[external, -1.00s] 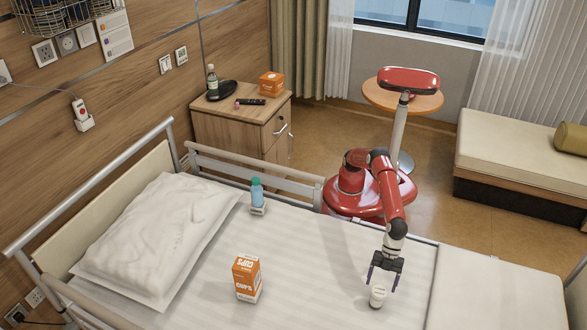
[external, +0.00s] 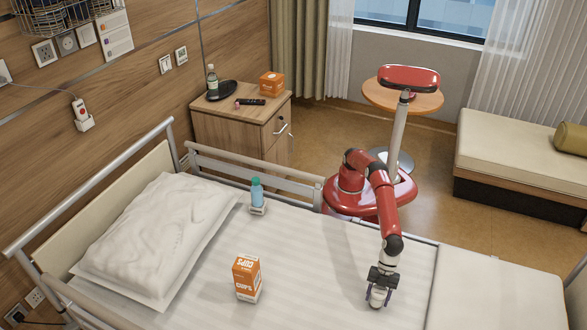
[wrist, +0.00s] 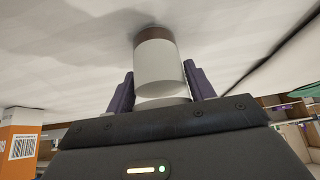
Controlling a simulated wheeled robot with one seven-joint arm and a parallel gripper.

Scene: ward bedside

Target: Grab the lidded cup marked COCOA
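The white lidded cup (external: 378,297) stands on the bed sheet between the fingers of my gripper (external: 378,299), which reaches down from above. In the wrist view the cup (wrist: 160,68) shows a pale body with a brown band at its far end. The two dark purple fingers of my gripper (wrist: 161,88) lie close against both its sides with no clear gap, so the gripper looks shut on it. No lettering on the cup can be read from these views. Part of the cup is hidden by the gripper in the external view.
An orange and white CUPS carton (external: 246,278) stands on the bed to the left; it also shows in the wrist view (wrist: 18,140). A blue bottle (external: 257,194) stands near the bed rail (external: 250,172). The sheet around the cup is clear.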

